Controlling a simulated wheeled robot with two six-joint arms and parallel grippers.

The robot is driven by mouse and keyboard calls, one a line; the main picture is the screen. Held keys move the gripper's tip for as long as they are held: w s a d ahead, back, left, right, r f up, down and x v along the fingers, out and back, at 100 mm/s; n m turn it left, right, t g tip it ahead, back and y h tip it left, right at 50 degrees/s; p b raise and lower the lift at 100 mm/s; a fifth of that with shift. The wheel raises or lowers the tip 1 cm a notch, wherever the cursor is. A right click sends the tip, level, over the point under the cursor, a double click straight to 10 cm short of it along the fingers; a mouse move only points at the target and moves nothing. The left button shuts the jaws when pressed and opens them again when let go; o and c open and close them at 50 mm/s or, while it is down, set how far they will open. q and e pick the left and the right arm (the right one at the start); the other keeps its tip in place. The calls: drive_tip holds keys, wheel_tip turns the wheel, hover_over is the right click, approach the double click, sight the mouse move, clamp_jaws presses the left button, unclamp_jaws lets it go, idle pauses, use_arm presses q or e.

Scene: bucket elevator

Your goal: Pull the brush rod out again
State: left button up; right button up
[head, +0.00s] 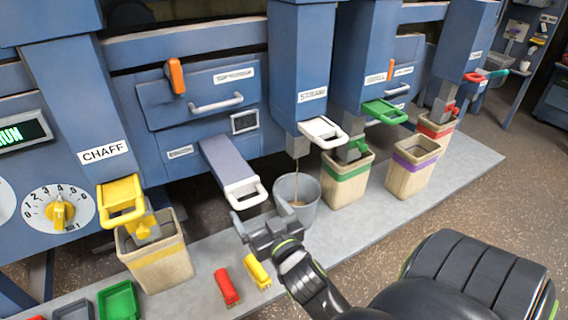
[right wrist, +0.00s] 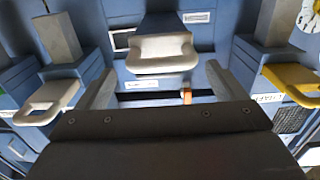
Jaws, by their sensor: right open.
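A long grey bar (head: 222,160) with a white loop handle (head: 245,192) sticks out of the blue machine, beside a small label too blurred to read; I take it for the brush rod. In the right wrist view the white handle (right wrist: 160,50) is ahead of the jaws, roughly centred between them. My right gripper (head: 258,220) is open and empty, just in front of and below the handle, apparently not touching it. How far the bar reaches inside the machine is hidden. My left gripper is not in view.
A grey bucket (head: 309,205) stands close to the right of the handle under a spout. A yellow-handled CHAFF gate (head: 120,202) is left, above a wooden bin (head: 160,268). Red (head: 227,287) and yellow (head: 257,271) small items lie on the grey ledge below.

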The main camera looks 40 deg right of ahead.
use_arm(q)
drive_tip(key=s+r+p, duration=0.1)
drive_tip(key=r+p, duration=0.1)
drive_tip(key=p, duration=0.1)
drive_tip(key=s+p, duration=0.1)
drive_tip(key=p, duration=0.1)
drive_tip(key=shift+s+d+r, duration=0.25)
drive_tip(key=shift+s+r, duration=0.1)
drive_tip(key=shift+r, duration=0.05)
use_arm(e)
drive_tip(key=v, duration=1.2)
drive_tip(key=shift+f, duration=0.1)
